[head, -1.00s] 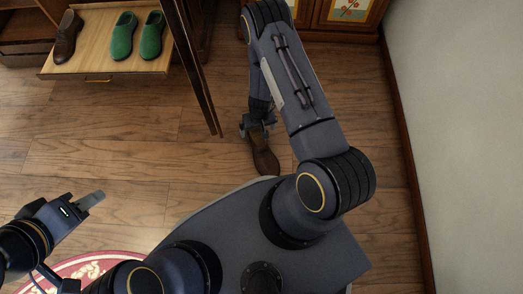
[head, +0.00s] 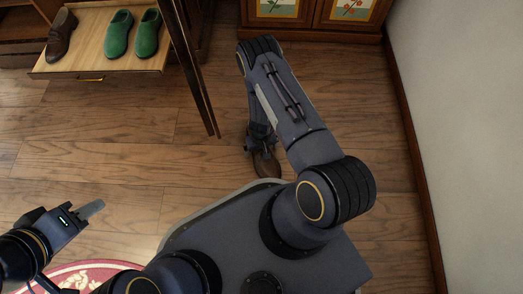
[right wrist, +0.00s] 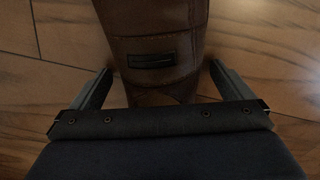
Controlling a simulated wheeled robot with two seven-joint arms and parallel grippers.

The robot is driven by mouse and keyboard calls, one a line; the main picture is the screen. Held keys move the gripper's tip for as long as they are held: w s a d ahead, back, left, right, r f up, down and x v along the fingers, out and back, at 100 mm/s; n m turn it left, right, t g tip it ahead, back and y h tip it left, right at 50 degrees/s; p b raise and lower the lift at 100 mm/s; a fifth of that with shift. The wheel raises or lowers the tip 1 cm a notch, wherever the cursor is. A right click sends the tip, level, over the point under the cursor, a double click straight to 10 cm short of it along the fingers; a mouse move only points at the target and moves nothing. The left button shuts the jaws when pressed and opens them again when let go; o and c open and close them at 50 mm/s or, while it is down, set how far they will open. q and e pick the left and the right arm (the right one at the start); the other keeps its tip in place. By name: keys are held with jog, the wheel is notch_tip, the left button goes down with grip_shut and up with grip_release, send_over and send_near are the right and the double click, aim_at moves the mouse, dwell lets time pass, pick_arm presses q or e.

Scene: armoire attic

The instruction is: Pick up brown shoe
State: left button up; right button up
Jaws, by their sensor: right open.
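A brown shoe (head: 266,166) lies on the wooden floor beside the front of my base, partly hidden by my right arm and gripper. My right gripper (head: 261,146) is over one end of it. In the right wrist view the shoe (right wrist: 158,45) reaches between the two fingers of my open right gripper (right wrist: 160,80), one finger on each side. I cannot tell whether either finger touches it. Another brown shoe (head: 61,38) stands on a pull-out shelf at the upper left. My left gripper (head: 88,211) is above the floor at the lower left; its jaw gap does not show.
Two green clogs (head: 132,34) stand on the pull-out shelf (head: 88,60). A dark door edge (head: 195,70) stands between the shelf and my right arm. A cabinet (head: 318,14) is at the back, a wall (head: 455,120) at the right. A red rug (head: 85,276) lies lower left.

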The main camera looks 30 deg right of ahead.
jog(key=shift+c, duration=0.3)
jog(key=c, duration=1.2)
